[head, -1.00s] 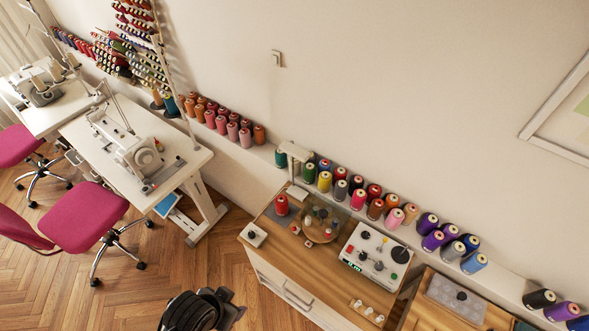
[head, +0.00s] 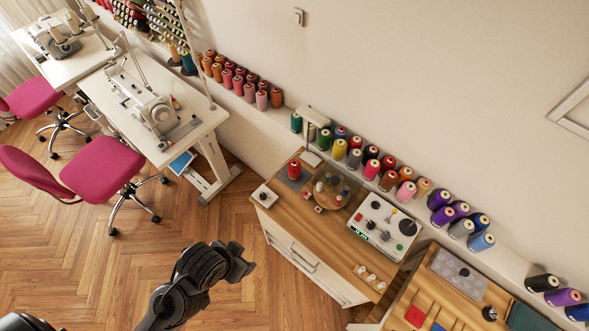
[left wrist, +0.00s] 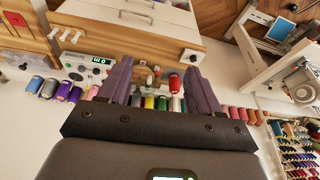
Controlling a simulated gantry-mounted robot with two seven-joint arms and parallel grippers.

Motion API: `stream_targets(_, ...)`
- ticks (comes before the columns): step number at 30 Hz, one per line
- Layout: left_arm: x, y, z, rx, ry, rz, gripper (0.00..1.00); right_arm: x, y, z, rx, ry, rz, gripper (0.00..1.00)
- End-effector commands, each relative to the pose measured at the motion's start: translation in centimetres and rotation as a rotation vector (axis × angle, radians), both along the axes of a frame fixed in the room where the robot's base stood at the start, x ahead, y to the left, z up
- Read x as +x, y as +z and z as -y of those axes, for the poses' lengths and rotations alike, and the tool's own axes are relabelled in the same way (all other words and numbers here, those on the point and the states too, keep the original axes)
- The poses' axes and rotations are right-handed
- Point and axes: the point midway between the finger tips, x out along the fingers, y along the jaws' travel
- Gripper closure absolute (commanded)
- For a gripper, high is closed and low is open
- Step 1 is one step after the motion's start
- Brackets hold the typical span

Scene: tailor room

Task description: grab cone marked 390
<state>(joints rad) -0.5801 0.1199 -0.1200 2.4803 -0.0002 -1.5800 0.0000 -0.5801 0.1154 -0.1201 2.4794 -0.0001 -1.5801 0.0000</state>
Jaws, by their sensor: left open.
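Several thread cones (head: 354,158) in many colours stand on the long shelf along the wall. No number can be read on any cone, so I cannot tell which is marked 390. A red cone (head: 294,170) stands apart on a dark square on the wooden cabinet; it also shows in the left wrist view (left wrist: 174,84). My left gripper (left wrist: 157,67) is open and empty in the left wrist view, pointing towards the cabinet and shelf, whose picture is upside down there. In the head view my dark arm is in front of the cabinet. My right gripper does not show.
The wooden cabinet (head: 278,205) carries a round tray (head: 330,190) of small spools and a white control box (head: 382,227) with a green display. A second wooden worktop (head: 440,300) stands at the right. Sewing tables (head: 185,135) and pink chairs (head: 103,167) stand left. Open floor lies between.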

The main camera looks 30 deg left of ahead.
Motion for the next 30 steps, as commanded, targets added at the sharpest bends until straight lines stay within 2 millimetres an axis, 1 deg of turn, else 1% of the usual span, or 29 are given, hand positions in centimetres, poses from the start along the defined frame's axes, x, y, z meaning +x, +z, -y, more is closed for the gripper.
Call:
stream_targets(1,0.0,0.0,0.0,0.000,0.000,0.000,0.28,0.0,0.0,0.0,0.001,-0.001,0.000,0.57)
stream_targets(4,0.0,0.0,0.0,0.000,0.000,0.000,0.13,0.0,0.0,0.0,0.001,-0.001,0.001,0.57)
stream_targets(5,0.0,0.0,0.0,0.000,0.000,0.000,0.11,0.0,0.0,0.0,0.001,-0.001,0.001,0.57)
stream_targets(14,0.0,0.0,0.0,0.003,-0.009,-0.001,0.11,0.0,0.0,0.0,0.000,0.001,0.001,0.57)
stream_targets(17,0.1,0.0,0.0,0.018,-0.058,0.005,0.11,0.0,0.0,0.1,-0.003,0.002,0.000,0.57)
stream_targets(20,0.7,0.2,0.1,0.052,-0.170,0.043,0.11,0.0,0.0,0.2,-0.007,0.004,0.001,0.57)
stream_targets(23,2.1,0.5,0.3,0.111,-0.344,0.121,0.11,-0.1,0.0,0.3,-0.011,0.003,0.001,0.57)
stream_targets(25,3.8,0.5,0.5,0.171,-0.503,0.192,0.11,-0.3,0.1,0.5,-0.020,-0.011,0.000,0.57)
stream_targets(28,7.3,0.2,-0.4,0.313,-0.791,0.304,0.11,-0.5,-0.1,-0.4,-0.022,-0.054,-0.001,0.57)
stream_targets(29,8.6,-0.3,-1.0,0.369,-0.889,0.338,0.11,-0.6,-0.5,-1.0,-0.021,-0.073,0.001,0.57)
stream_targets(30,10.2,-1.2,-1.7,0.451,-1.016,0.384,0.11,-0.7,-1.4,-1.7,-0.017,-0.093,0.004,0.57)
